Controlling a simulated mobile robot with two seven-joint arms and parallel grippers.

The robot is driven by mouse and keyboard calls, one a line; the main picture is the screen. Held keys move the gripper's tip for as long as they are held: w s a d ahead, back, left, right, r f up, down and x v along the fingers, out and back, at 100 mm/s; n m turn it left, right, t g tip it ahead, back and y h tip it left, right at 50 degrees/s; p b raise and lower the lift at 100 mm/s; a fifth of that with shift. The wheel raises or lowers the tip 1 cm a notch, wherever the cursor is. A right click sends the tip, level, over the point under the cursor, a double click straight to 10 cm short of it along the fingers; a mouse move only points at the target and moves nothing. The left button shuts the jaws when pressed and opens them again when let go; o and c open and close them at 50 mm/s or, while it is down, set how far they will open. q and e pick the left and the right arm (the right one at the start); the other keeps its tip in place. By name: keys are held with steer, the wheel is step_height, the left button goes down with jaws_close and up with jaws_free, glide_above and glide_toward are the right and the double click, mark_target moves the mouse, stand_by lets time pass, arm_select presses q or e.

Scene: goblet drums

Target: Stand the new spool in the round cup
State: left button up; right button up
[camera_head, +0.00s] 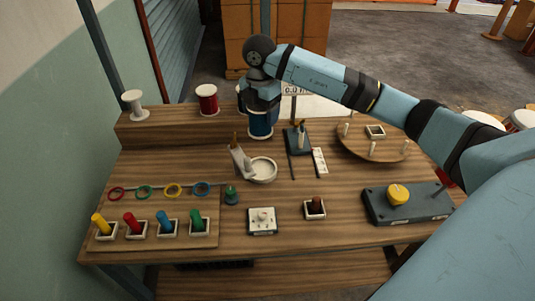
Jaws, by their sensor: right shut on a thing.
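My right gripper (262,105) points down over the back of the table and is shut on a blue spool (260,125). The gripper hides the spool's top. A round white cup (263,171) sits on the table, nearer to me than the held spool and just below it in the picture. It looks empty, and the spool is apart from it. A red spool (208,101) and a bare white spool (135,105) stand upright on the raised back shelf. My left gripper is not in view.
A tilted white piece (239,160) stands close against the cup's left side. A dark stand (297,138) is to its right, and a round wooden board with pegs (352,149) lies farther right. Colored pegs in square holders (167,228) fill the front left. A grey box with a yellow knob (375,204) is at front right.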

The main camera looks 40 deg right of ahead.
mark_target(261, 123)
steer(key=shift+f, duration=8.1)
steer(key=o, duration=1)
steer(key=shift+f, duration=0.15)
step_height(261, 123, up, 12)
steer(key=shift+f, duration=0.25)
steer(key=shift+r, duration=0.45)
